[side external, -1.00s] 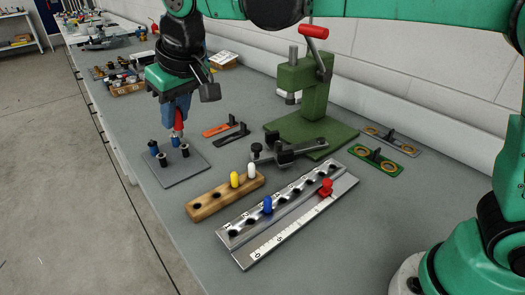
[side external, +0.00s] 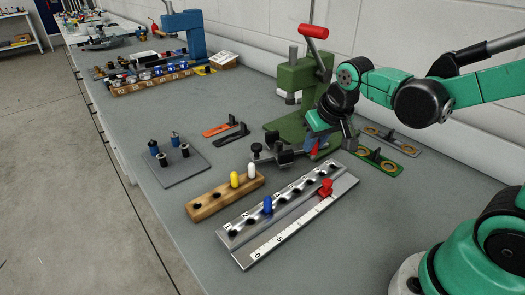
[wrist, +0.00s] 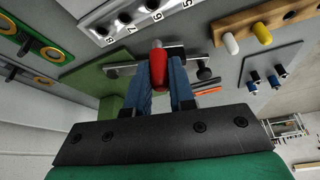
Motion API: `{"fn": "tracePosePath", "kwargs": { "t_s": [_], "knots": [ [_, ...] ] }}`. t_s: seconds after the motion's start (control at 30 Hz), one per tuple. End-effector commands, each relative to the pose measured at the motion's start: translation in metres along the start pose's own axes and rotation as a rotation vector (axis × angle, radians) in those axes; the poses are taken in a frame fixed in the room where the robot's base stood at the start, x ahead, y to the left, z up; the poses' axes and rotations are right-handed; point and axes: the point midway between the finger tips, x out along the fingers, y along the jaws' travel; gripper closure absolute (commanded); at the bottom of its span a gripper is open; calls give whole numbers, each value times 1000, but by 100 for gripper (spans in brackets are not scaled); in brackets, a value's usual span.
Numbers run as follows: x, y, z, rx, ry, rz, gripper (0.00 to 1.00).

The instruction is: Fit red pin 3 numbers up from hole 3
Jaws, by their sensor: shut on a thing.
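My gripper (side external: 320,148) is shut on the red pin (wrist: 158,68); in the wrist view, the pin stands between the blue fingers (wrist: 160,88). In the side view, it is above the bench beyond the far end of the numbered metal block (side external: 288,195), by the green press, and the pin is mostly hidden. The block has a row of dark holes; the wrist view shows numbers 5 to 8 on its far part (wrist: 125,22). A blue pin (side external: 267,204) stands upright, apparently in the third hole from the near end. The far holes look empty.
A ruler with a red slider (side external: 326,187) lies along the block. A wooden holder (side external: 210,207) carries yellow and white pins. The green press (side external: 300,85) and a dark clamp (side external: 285,156) are near my gripper. A grey plate (side external: 182,178) holds several pegs.

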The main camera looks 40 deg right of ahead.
Motion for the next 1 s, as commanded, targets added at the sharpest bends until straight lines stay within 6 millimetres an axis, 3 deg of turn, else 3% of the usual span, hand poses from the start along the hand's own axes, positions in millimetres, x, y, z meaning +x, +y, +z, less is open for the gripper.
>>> {"fn": "tracePosePath", "kwargs": {
  "t_s": [0.6, 1.0],
  "knots": [
    [44, 2, 20, 6, 0, 2, 100],
    [50, 2, 23, 5, 0, 2, 100]
  ]
}}
